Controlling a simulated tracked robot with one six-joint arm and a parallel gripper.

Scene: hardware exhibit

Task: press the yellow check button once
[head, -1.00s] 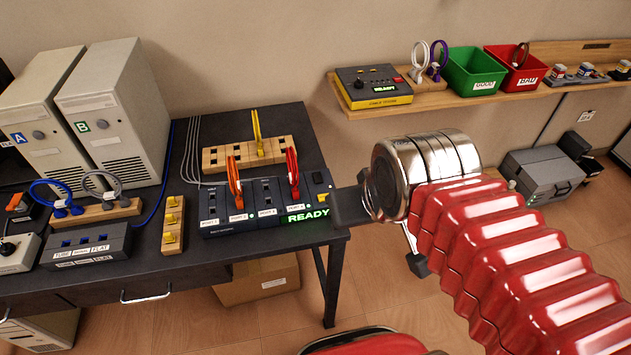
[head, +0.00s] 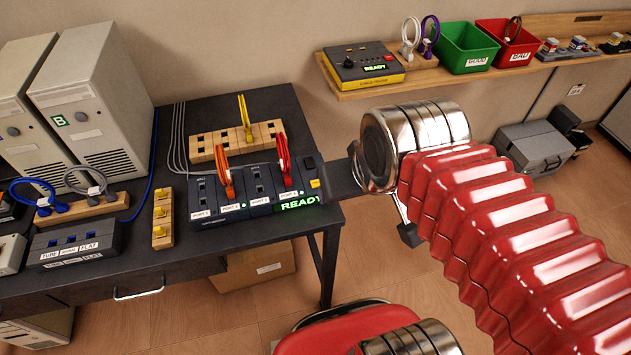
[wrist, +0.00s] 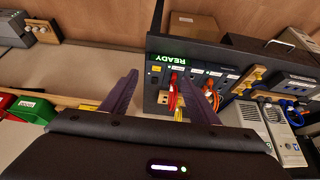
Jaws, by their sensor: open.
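The yellow check button (head: 315,184) is a small yellow square at the right end of the dark port panel (head: 210,222), beside a lit green READY sign (head: 298,203). In the wrist view the button (wrist: 156,69) shows near the sign, between the lines of my fingers. My gripper (head: 335,178) is just right of the button in the head view, dark and edge-on, with the gap to it hard to judge. In the wrist view its two purple-grey fingers (wrist: 163,85) are spread apart with nothing between them.
Orange and red cable plugs (head: 283,155) stand up from the panel. A yellow plug (head: 244,118) stands in a wooden block behind. The table's right edge is close by. A shelf with a yellow-black tester (head: 362,72) and green bin (head: 468,48) is at back right.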

